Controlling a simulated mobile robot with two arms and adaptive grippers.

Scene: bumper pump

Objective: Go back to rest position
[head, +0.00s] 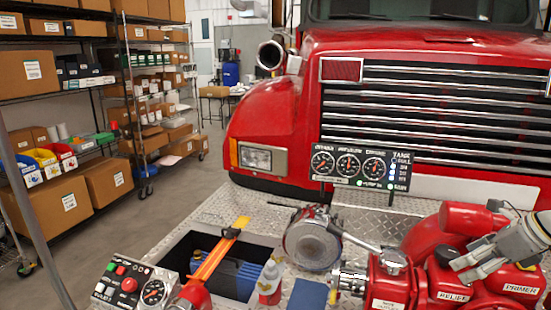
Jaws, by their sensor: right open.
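My right gripper (466,263) comes in from the right edge. My left gripper is not in view.
A red truck (285,110) stands behind the diamond-plate bumper (225,205). On the bumper are a gauge panel (362,167), a round metal cap (312,243), a control box (130,285) and an open compartment with bottles. Shelves (60,95) and clear floor lie left.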

